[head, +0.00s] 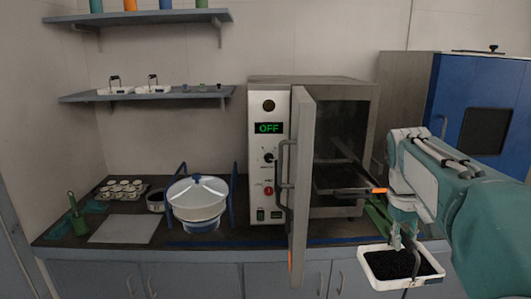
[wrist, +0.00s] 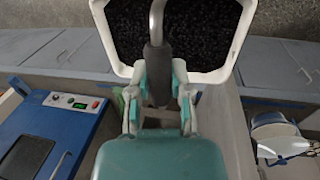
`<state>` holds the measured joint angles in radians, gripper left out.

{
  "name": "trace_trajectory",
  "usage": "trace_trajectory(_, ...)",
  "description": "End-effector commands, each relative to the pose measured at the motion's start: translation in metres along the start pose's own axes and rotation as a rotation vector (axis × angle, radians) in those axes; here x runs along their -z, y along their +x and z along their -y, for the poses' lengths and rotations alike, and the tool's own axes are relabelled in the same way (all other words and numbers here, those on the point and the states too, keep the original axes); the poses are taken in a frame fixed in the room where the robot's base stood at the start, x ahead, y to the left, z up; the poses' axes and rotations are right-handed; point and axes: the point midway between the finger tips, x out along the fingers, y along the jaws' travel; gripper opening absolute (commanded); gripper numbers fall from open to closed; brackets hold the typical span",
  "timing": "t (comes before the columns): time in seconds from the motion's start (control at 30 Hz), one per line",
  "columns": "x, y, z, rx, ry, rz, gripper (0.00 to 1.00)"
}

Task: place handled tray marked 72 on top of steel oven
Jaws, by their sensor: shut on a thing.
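A white handled tray (head: 372,278) filled with black granules hangs from my gripper (head: 401,238) at the lower right of the head view. I cannot read a number on it. In the wrist view my gripper (wrist: 160,85) is shut on the dark grip of the tray's handle, and the tray (wrist: 222,76) fills the top. The steel oven (head: 315,83) stands on the counter, left of and behind my gripper. Its door (head: 304,160) is swung open toward me, and its display reads OFF. The oven's flat top looks bare and is higher than the tray.
A rack (head: 345,190) sits partly out of the oven. A lidded white vessel (head: 198,196) in a blue frame stands left of the oven. Two small handled trays (head: 153,90) are on the lower wall shelf (head: 190,95). A blue cabinet (head: 460,90) stands at right.

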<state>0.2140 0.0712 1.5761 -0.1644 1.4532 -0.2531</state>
Motion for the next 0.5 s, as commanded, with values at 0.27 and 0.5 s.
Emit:
trace_trajectory(0.27,0.080,0.111,0.055,-0.001,0.017,0.012,0.00)
trace_trajectory(0.5,0.120,0.208,0.114,0.003,0.034,0.013,0.00)
